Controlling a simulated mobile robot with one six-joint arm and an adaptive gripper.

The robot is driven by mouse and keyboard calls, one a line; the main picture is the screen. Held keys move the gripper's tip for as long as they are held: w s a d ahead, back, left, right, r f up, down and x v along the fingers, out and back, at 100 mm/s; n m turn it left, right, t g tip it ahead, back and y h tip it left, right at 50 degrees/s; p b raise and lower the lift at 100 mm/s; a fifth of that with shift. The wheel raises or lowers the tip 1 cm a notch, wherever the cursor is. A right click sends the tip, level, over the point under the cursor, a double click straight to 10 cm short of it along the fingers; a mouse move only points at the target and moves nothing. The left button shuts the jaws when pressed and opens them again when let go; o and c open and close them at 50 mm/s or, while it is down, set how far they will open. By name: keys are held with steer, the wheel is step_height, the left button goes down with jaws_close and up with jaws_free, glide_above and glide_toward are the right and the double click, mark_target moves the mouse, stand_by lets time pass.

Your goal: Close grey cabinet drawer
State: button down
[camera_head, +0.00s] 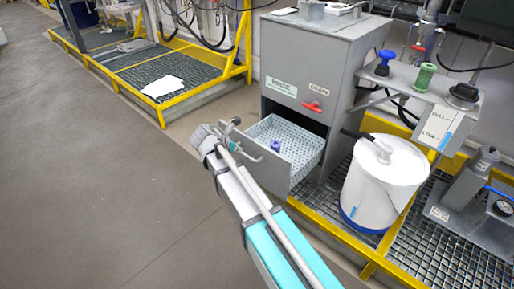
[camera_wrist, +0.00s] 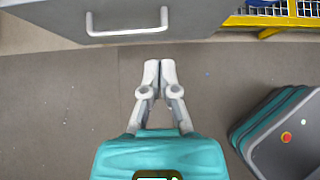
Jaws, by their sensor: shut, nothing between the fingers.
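The grey cabinet (camera_head: 315,58) stands at the centre of the head view. Its lower drawer (camera_head: 307,170) is pulled out, with a perforated light interior and a small blue item (camera_head: 275,146) inside. In the wrist view the drawer's grey front (camera_wrist: 200,14) spans the upper left, with a pale bar handle (camera_wrist: 127,32) on it. My gripper (camera_wrist: 160,64) is shut and empty, its fingertips a short way below the handle's right end in that view. In the head view my arm's end is beside the drawer front and hides part of it.
A white drum (camera_head: 380,185) stands right of the drawer on a grated, yellow-edged platform (camera_head: 430,235). A red handle (camera_head: 312,106) sits on the cabinet above the drawer opening. Open grey floor (camera_head: 100,190) lies to the left.

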mark_target(262, 149)
steer(key=shift+f, duration=0.1)
steer(key=b+x, duration=0.2)
steer(key=x, duration=0.2)
steer(key=r+b+x, duration=0.1)
steer(key=b+x, duration=0.1)
steer(key=x, duration=0.1)
steer(key=w+b+x, duration=0.1)
steer(key=b+x, duration=0.2)
steer(key=x, duration=0.1)
steer(key=shift+w+d, duration=0.3)
steer(key=shift+d, duration=0.3)
steer(key=shift+w+d, duration=0.45)
steer(key=shift+w, duration=0.1)
